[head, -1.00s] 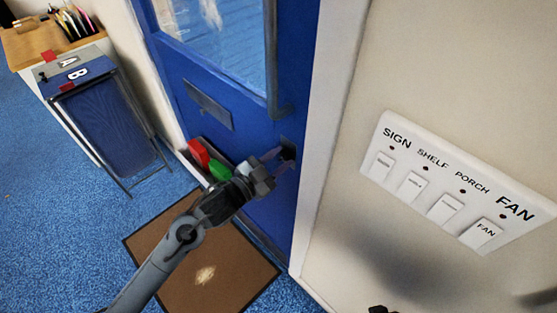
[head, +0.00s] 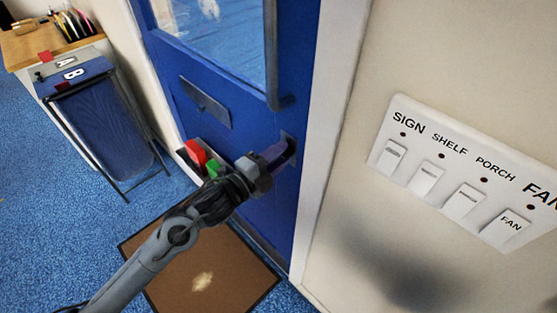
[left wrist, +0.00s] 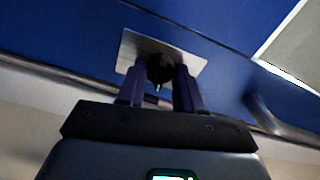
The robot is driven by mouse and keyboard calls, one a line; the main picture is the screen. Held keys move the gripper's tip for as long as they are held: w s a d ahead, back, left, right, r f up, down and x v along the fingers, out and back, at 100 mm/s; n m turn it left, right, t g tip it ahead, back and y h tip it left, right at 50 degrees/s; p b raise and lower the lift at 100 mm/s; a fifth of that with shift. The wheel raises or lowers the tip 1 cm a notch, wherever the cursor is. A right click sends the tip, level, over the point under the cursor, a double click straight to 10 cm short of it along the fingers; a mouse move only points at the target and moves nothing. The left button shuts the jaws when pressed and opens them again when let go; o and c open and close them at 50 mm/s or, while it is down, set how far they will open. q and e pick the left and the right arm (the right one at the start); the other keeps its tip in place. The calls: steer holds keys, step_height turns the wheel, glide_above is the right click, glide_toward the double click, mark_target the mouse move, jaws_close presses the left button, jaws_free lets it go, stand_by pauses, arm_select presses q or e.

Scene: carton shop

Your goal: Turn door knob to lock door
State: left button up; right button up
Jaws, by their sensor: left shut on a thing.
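The blue door (head: 235,60) stands in its white frame in the head view. The door knob (left wrist: 160,68) is dark and round, on a metal plate (left wrist: 190,62) in the left wrist view. My left gripper (head: 286,150) reaches the lock plate at the door's right edge. In the left wrist view its two fingers (left wrist: 160,85) are on either side of the knob, shut on it. The knob is mostly hidden by the gripper in the head view. My right gripper cannot be made out.
A long door handle (head: 276,70) runs above the knob. A mail slot plate (head: 205,102) and red and green pieces (head: 196,153) are to the left. A switch panel (head: 470,175) is on the wall at right. A brown mat (head: 200,280) lies on blue carpet.

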arm_select(q)
steer(key=shift+m+b, duration=0.55)
steer(key=shift+m, duration=0.55)
steer(key=o, duration=1)
steer(key=shift+o, duration=0.2)
steer(key=v, duration=1)
steer(key=shift+s+a, duration=0.25)
steer(key=shift+s, duration=0.05)
